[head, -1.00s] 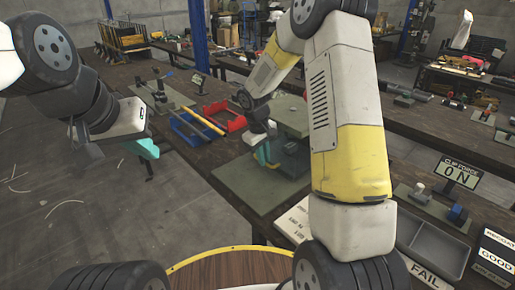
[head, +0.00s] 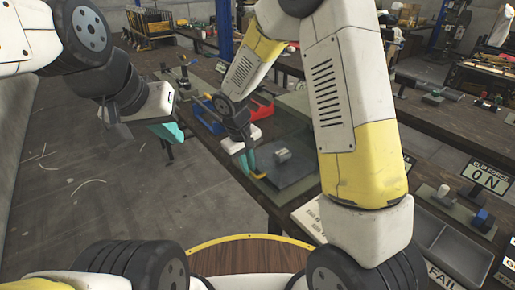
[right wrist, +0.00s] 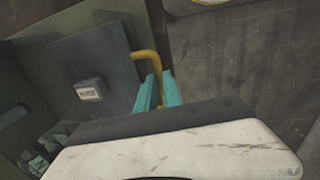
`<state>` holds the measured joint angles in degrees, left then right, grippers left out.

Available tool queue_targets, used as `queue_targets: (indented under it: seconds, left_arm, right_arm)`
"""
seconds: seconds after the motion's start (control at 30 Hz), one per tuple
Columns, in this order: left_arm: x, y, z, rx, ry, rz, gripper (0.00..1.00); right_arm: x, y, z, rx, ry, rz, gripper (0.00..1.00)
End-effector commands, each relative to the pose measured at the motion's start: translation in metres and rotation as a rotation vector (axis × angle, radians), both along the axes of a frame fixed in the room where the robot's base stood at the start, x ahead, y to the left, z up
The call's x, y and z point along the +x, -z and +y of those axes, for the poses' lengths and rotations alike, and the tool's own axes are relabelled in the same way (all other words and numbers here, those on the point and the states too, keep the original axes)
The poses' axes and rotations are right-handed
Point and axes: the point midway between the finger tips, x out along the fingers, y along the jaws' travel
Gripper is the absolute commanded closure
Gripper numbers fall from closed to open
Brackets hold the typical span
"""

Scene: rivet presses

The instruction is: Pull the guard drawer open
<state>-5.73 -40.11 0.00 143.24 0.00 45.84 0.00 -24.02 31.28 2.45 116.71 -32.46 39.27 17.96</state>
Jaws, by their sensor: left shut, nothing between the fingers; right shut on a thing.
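The guard drawer shows as a dark flat panel (head: 295,178) on the near bench in the head view, partly hidden by my right arm. It also fills the left part of the right wrist view (right wrist: 108,50). A small grey block with a white label (right wrist: 90,90) sits on it. Its yellow bar handle (right wrist: 148,57) stands at the drawer's edge. My right gripper (right wrist: 159,92) is shut on this handle, one teal finger each side; in the head view the gripper (head: 251,165) is at the drawer's left side. My left gripper (head: 167,131) is shut and empty, over the floor left of the bench.
Blue and red bins (head: 262,106) lie behind the drawer on the bench. Open floor (head: 70,180) lies left of the bench.

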Motion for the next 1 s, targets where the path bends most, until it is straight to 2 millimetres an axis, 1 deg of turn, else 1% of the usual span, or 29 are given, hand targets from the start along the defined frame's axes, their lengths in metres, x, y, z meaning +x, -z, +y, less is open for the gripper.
queue_targets:
  seconds: [0.03, 0.2, 0.53, 0.57, 0.6, 0.67, 1.0]
  left_arm:
    - [0.0000, 0.0000, 0.0000, 0.000, 0.000, 0.000, 1.00]
    - [0.0000, 0.0000, 0.0000, 0.000, 0.000, 0.000, 1.00]
    - [0.0000, 0.0000, 0.0000, 0.000, 0.000, 0.000, 1.00]
    - [0.0000, 0.0000, 0.0000, 0.000, 0.000, 0.000, 1.00]
    - [0.0000, 0.0000, 0.0000, 0.000, 0.000, 0.000, 1.00]
    - [0.0000, 0.0000, 0.0000, 0.000, 0.000, 0.000, 1.00]
    - [0.0000, 0.0000, 0.0000, 0.000, 0.000, 0.000, 1.00]
  right_arm:
    - [-0.0022, -0.0008, 0.0043, 0.000, -0.001, -0.001, 1.00]
    - [-0.0059, -0.0008, 0.0100, 0.001, 0.000, -0.001, 1.00]
    - [-0.0061, -0.0009, 0.0106, 0.001, 0.001, -0.002, 1.00]
    - [-0.0061, -0.0009, 0.0106, 0.001, 0.001, -0.002, 0.85]
    - [-0.0061, -0.0009, 0.0106, 0.001, 0.000, -0.001, 0.78]
    - [-0.0061, -0.0007, 0.0104, 0.001, 0.000, -0.001, 0.67]
    - [-0.0064, -0.0026, 0.0105, 0.001, 0.001, -0.001, 0.67]
